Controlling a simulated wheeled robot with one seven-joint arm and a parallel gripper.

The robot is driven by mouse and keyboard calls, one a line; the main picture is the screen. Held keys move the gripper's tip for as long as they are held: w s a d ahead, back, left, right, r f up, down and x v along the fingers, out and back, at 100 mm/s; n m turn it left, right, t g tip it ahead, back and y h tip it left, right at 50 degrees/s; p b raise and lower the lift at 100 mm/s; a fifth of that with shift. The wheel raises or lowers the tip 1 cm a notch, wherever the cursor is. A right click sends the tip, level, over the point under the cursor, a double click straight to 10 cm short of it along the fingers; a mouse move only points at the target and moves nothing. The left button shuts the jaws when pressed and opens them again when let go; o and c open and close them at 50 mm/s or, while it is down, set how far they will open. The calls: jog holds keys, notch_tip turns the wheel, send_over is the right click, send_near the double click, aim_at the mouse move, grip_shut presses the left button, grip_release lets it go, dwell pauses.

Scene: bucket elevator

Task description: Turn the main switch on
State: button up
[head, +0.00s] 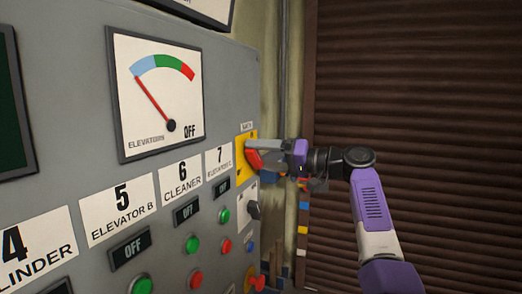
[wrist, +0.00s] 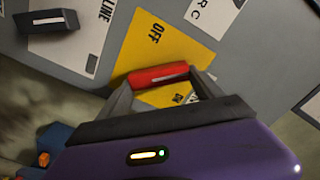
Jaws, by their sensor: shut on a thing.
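The main switch is a red handle (head: 252,157) on a yellow plate (head: 241,175) at the right end of the grey panel. In the wrist view the red handle (wrist: 160,75) sits between my fingers, with the yellow plate (wrist: 155,47) behind it. The plate reads "OFF" on one side of the handle and a partly hidden label, apparently "ON", on the other. My gripper (head: 257,148) is shut on the red handle; its fingers also show in the wrist view (wrist: 162,83). I cannot tell exactly which mark the handle points to.
A dark knob (head: 254,210) on a white plate sits just below the switch. Green and red buttons (head: 193,244) line the panel's lower part. A dial (head: 160,95) has its needle toward the blue end. A brown slatted shutter (head: 430,90) stands to the right.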

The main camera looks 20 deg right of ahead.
jog(key=shift+w+d+f+m+p, duration=0.15)
jog(key=shift+m+p, duration=1.05)
jog(key=shift+m, duration=0.8)
jog(key=shift+s+f+m+p, duration=0.1)
jog(key=shift+m+p, duration=1.1)
jog(key=shift+m, duration=0.8)
jog(key=shift+f, duration=0.1)
jog(key=o, duration=1.4)
jog(key=shift+c, duration=0.2)
jog(key=b+v, duration=0.2)
jog(key=v, duration=0.5)
jog(key=shift+d+b, duration=0.3)
